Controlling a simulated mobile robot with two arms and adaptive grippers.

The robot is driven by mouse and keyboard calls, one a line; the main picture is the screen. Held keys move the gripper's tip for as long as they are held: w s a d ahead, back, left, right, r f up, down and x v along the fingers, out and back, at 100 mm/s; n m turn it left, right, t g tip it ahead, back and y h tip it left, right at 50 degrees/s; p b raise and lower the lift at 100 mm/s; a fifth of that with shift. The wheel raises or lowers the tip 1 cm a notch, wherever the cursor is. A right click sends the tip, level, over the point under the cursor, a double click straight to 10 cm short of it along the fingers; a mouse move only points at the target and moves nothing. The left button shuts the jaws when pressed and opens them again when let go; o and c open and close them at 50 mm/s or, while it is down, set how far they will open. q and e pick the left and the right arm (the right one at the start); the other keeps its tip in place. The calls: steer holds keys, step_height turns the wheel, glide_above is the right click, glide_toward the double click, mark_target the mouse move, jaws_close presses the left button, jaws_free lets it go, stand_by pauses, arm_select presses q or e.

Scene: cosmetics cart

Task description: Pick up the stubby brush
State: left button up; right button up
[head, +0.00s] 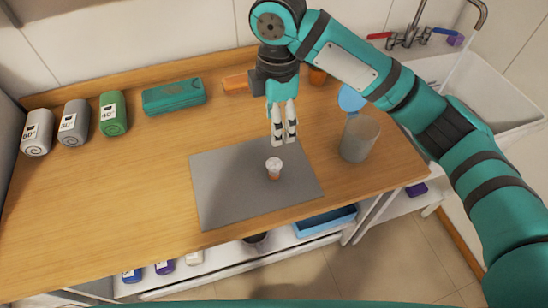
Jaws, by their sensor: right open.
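The fingertips look clear of the brush, though the exact gap is hard to tell from this angle. My left gripper is not in the view.
A grey cup (359,138) stands right of the mat. Rolled towels (74,123) and a teal case (173,95) sit at the back left. An orange object (237,83) lies behind my gripper. A sink (487,94) is at right. The counter's left front is clear.

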steer(key=p, duration=0.2)
glide_above(274, 162)
steer(key=f, duration=0.7)
steer(key=shift+s+d+f, duration=0.1)
steer(key=shift+d+f, duration=0.05)
steer(key=shift+d, duration=0.15)
step_height(274, 162, down, 4)
steer(key=shift+a+f+p, duration=0.1)
steer(key=shift+a+p, duration=0.05)
steer(key=shift+p, duration=0.2)
step_height(274, 162, down, 4)
steer(key=shift+a+r+p, duration=0.15)
steer(key=shift+r+p, duration=0.05)
steer(key=shift+p, duration=0.35)
steer(key=shift+f, duration=0.3)
steer(key=c, duration=1)
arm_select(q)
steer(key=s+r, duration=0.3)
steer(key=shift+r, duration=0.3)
arm_select(e)
steer(key=shift+c, duration=0.8)
steer(key=shift+r, duration=0.1)
